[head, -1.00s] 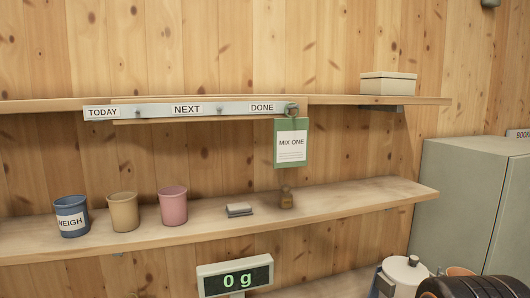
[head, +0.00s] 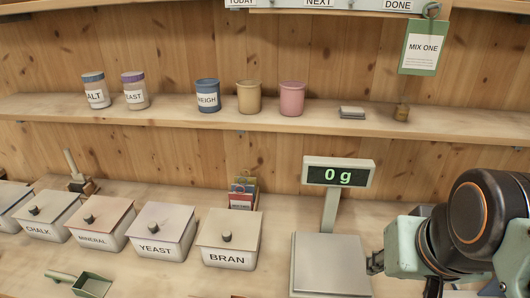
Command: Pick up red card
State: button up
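A small upright stack of coloured cards (head: 243,188) stands on the counter behind the BRAN box, near the back wall. The front card looks red (head: 240,201), with blue, yellow and green edges showing behind it. The lower part of the stack is hidden by the BRAN box. My gripper (head: 375,262) is at the right, beside the scale plate and well to the right of the cards. Only its dark tip shows past the arm, so its opening is unclear.
Lidded boxes stand in a row, including the BRAN box (head: 229,240) and YEAST box (head: 160,232). The scale (head: 332,265), with its raised display (head: 338,174) reading 0 g, stands between my gripper and the cards. A green scoop (head: 92,285) lies front left. Cups line the shelf (head: 190,118).

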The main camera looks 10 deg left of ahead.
aim_at(238, 201)
jog(key=l+u, duration=0.15)
jog(key=u, duration=0.95)
jog(key=k+l, duration=0.4)
jog(key=k, duration=0.15)
